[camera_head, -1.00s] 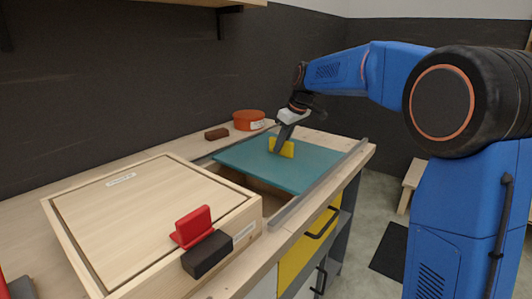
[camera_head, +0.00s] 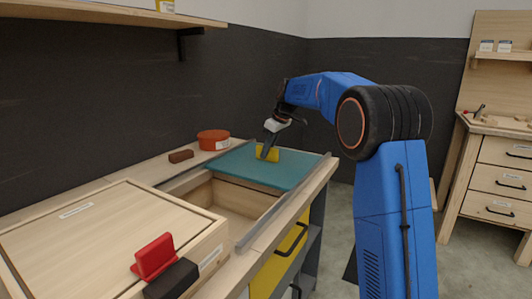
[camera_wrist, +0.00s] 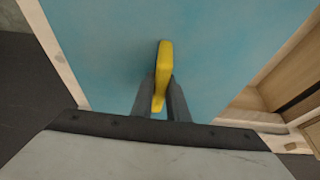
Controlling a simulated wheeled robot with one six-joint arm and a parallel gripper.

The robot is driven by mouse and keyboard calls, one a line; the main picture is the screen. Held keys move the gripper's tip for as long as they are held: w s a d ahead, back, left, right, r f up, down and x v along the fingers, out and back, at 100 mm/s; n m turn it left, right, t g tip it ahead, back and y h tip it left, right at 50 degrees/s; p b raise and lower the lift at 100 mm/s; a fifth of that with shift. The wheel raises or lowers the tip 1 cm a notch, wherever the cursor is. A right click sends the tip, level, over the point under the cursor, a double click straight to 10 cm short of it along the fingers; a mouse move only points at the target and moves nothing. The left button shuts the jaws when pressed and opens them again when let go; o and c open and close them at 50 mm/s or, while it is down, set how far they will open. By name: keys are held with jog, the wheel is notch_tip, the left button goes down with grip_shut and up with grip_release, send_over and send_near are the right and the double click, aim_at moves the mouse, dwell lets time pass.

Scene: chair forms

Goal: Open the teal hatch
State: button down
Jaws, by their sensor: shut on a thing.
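The teal hatch (camera_head: 285,172) is a flat sliding panel set between rails in the counter. It covers the far part of a wooden compartment (camera_head: 225,200), whose near part lies open and looks empty. A yellow handle (camera_head: 272,155) stands up from the hatch. My gripper (camera_head: 266,150) is shut on this handle from above. In the wrist view the two grey fingers of my gripper (camera_wrist: 160,100) sit on either side of the yellow handle (camera_wrist: 163,70), with the teal hatch (camera_wrist: 110,50) beneath.
A wooden box lid (camera_head: 100,225) with a red handle (camera_head: 154,257) and a black block (camera_head: 171,280) is at the near left. A round orange container (camera_head: 213,140) and a brown block (camera_head: 181,156) stand behind the hatch. A grey rail (camera_head: 285,205) runs along the counter's front.

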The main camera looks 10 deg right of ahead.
jog(key=c, duration=1.7)
grip_release()
jog(key=v, duration=1.7)
jog(key=shift+r, duration=0.2)
jog(key=shift+s, duration=0.1)
